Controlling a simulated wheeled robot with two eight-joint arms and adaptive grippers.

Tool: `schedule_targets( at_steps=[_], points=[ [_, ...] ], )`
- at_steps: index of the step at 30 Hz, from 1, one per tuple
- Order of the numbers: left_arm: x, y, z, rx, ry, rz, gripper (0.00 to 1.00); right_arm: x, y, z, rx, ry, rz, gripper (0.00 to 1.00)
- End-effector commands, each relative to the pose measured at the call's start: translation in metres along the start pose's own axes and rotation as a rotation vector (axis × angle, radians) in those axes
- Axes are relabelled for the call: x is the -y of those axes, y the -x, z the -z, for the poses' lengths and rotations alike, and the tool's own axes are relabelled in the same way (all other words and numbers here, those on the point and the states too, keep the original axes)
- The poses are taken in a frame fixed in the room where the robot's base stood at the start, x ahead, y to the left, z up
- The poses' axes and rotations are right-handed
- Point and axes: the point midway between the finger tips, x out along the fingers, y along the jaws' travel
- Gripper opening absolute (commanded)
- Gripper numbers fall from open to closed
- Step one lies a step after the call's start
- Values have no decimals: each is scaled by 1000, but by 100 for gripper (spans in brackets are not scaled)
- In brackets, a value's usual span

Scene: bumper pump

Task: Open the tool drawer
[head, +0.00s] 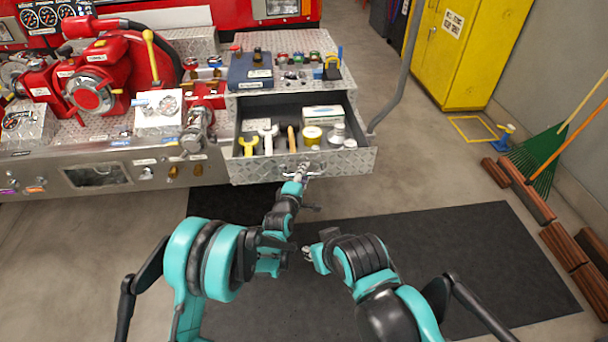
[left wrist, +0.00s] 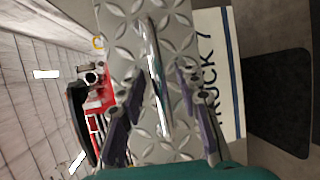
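The tool drawer (head: 330,165) is a diamond-plate drawer under the right end of the pump panel. It is pulled out, with its inside showing. Its bar handle (left wrist: 153,70) is on the front face. My left gripper (head: 303,174) is at the handle. In the left wrist view its two dark fingers stand on either side of the bar, with visible gaps, so the left gripper (left wrist: 160,100) looks open around it. My right gripper (head: 308,254) is low over the dark mat, away from the drawer. It is too small to tell its opening.
The drawer holds a yellow tool (head: 248,146), a yellow tape roll (head: 312,134), a white box (head: 322,112) and other items. A blue case (head: 250,72) sits on top. A grey pole (head: 397,85) stands close to the drawer's right. The dark mat (head: 450,250) is clear on the right.

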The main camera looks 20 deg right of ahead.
Motion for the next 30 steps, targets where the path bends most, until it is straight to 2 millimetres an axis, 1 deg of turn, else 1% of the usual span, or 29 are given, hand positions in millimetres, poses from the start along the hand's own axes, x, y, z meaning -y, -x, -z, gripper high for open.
schedule_targets(
  at_steps=[2, 5, 8, 12, 15, 18, 21, 24, 30],
  points=[
    [0, 4, 0, 0, 0, 0, 33, 0, 0, 0, 0, 0, 0, 30],
    [0, 16, 0, 0, 0, 0, 33, 0, 0, 0, 0, 0, 0, 30],
    [0, 35, 0, 0, 0, 0, 33, 0, 0, 0, 0, 0, 0, 30],
    [0, 67, 0, 0, 0, 0, 33, 0, 0, 0, 0, 0, 0, 30],
    [0, 88, 0, 0, 0, 0, 33, 0, 0, 0, 0, 0, 0, 30],
    [0, 104, 0, 0, 0, 0, 33, 0, 0, 0, 0, 0, 0, 30],
    [0, 114, 0, 0, 0, 0, 33, 0, 0, 0, 0, 0, 0, 30],
    [0, 119, 0, 0, 0, 0, 33, 0, 0, 0, 0, 0, 0, 30],
    [0, 120, 0, 0, 0, 0, 33, 0, 0, 0, 0, 0, 0, 30]
  ],
)
